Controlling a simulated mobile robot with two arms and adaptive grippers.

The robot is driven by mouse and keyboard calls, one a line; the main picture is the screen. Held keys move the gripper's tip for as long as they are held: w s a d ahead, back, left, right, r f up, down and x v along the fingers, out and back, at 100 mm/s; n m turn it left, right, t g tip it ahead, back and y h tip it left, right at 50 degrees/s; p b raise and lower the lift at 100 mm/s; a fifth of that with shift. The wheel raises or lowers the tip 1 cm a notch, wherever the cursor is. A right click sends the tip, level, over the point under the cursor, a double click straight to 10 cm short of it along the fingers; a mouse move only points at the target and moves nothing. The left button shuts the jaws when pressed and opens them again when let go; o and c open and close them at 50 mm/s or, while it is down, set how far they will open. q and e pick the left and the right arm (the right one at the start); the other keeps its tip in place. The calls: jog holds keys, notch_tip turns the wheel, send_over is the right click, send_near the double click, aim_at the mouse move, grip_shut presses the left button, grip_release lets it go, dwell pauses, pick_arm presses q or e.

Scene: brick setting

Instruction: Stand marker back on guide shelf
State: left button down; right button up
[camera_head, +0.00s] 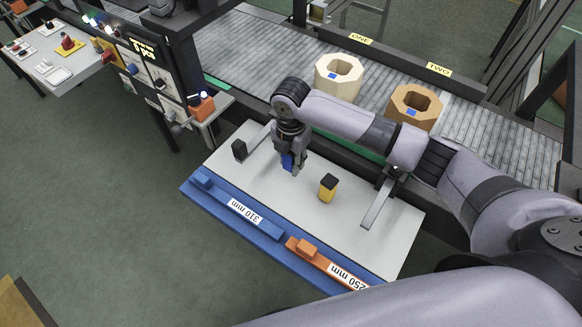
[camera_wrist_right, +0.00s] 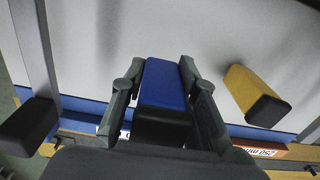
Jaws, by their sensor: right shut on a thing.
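My right gripper (camera_head: 289,166) is shut on a blue marker (camera_head: 287,161) over the white shelf (camera_head: 290,205). In the right wrist view the blue marker (camera_wrist_right: 164,82) sits between the two fingers (camera_wrist_right: 164,95), its black end towards the camera. Whether its far end touches the shelf is unclear. A yellow marker (camera_head: 327,190) with a black top stands on the shelf, right of the gripper; it also shows in the right wrist view (camera_wrist_right: 252,92). My left gripper is not in view.
Blue (camera_head: 240,212) and orange (camera_head: 318,260) labelled bars lie along the shelf's front edge. Black-ended metal guides flank the gripper, one with a black block (camera_head: 239,150). Wooden octagonal rings, pale (camera_head: 338,82) and brown (camera_head: 414,108), stand on the roller conveyor (camera_head: 250,62) behind.

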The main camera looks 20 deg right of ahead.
jog(key=shift+f, duration=2.15)
jog(key=shift+f, duration=0.1)
jog(key=o, duration=0.9)
notch_tip(320, 180, up, 12)
jog(key=shift+r+b, duration=0.15)
jog(key=shift+b, duration=0.3)
